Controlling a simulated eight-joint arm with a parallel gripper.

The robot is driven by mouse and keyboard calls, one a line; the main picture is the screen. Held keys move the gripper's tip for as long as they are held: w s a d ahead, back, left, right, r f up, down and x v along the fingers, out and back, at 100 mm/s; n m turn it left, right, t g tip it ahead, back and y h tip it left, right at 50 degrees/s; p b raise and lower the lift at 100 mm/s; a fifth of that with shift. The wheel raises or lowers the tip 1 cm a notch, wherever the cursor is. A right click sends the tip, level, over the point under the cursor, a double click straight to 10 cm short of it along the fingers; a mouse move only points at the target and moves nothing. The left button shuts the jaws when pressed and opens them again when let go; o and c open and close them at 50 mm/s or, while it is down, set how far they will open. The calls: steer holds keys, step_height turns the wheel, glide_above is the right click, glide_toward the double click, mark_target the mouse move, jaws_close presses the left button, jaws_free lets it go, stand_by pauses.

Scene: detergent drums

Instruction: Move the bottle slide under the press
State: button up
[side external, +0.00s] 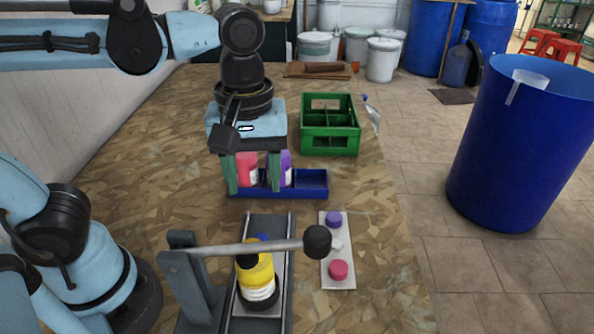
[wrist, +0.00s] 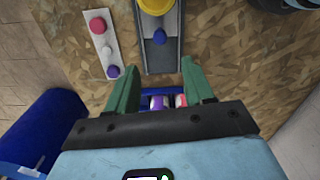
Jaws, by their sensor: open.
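A blue knob (side external: 262,237) shows just behind the bottle; the wrist view also shows this knob (wrist: 159,37) on the rail. The press has a grey post (side external: 187,275) and a lever (side external: 235,248) ending in a black ball. The lever crosses in front of the bottle's upper part in the side view. My gripper (side external: 252,190) is open, pointing down over the blue tray behind the rail. Its green fingers also show in the wrist view (wrist: 160,70).
The blue tray (side external: 315,187) holds a pink bottle (side external: 247,170) and a purple bottle (side external: 287,168) near my fingers. A pale strip (side external: 338,278) with purple, white and pink caps lies right of the rail. A green crate (side external: 329,143) stands behind.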

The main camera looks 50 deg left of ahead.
mark_target(261, 237)
steer(key=shift+n, duration=0.9)
steer(key=shift+f, duration=6.05)
jaws_close()
